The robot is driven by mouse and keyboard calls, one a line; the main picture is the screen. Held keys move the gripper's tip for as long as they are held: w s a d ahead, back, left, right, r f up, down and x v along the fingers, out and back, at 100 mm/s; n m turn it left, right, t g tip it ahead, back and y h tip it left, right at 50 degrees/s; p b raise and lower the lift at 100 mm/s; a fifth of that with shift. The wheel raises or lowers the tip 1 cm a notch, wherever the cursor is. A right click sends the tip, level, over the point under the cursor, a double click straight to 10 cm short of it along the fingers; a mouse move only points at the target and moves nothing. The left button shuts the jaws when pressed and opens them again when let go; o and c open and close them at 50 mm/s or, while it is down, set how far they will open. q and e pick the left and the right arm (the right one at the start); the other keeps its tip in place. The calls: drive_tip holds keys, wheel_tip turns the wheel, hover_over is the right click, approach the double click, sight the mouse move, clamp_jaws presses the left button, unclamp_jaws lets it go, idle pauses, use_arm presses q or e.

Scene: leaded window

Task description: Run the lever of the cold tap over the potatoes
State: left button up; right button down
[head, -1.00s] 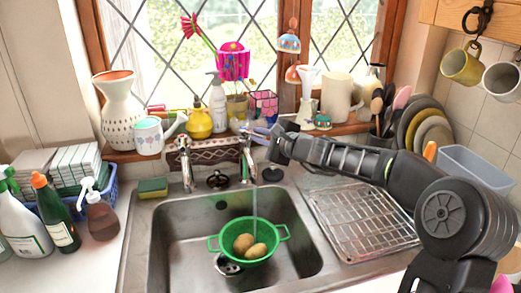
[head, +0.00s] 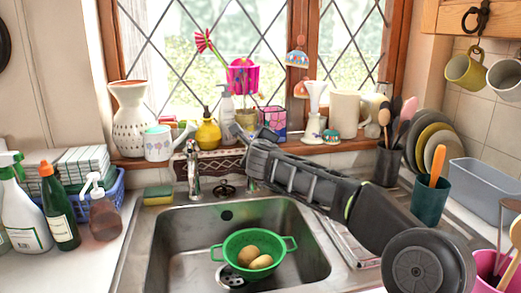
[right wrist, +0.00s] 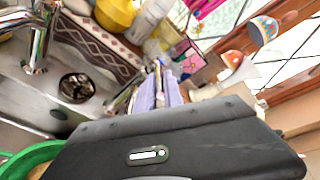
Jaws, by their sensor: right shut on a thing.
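Two potatoes (head: 261,262) lie in a green colander (head: 227,251) in the steel sink. No water stream shows above them. My right gripper (head: 256,143) is at the back of the sink, above the colander, where the right-hand tap stands. Its arm hides that tap. In the right wrist view the fingers (right wrist: 160,93) are close together, and what they grip, apparently the tap lever, is mostly hidden. The left-hand tap (head: 193,168) is bare; it also shows in the right wrist view (right wrist: 38,42). My left gripper is out of view.
A sponge (head: 158,195) lies left of the taps. The sill behind holds a white vase (head: 131,125), a watering can (head: 158,144) and a yellow bottle (head: 208,132). Spray bottles (head: 103,213) stand left of the sink. A utensil cup (head: 430,199) and grey tub (head: 484,190) stand right.

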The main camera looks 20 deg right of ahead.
drive_tip(key=shift+a+f+h, duration=0.15)
drive_tip(key=shift+a+h, duration=0.05)
drive_tip(key=shift+h, duration=0.2)
drive_tip(key=c, duration=1.5)
unclamp_jaws()
drive_tip(key=shift+s, duration=0.15)
drive_tip(key=b+v, duration=0.1)
drive_tip(key=v, duration=0.6)
drive_tip(key=shift+s+a+r, duration=0.1)
drive_tip(key=shift+s+r, duration=0.15)
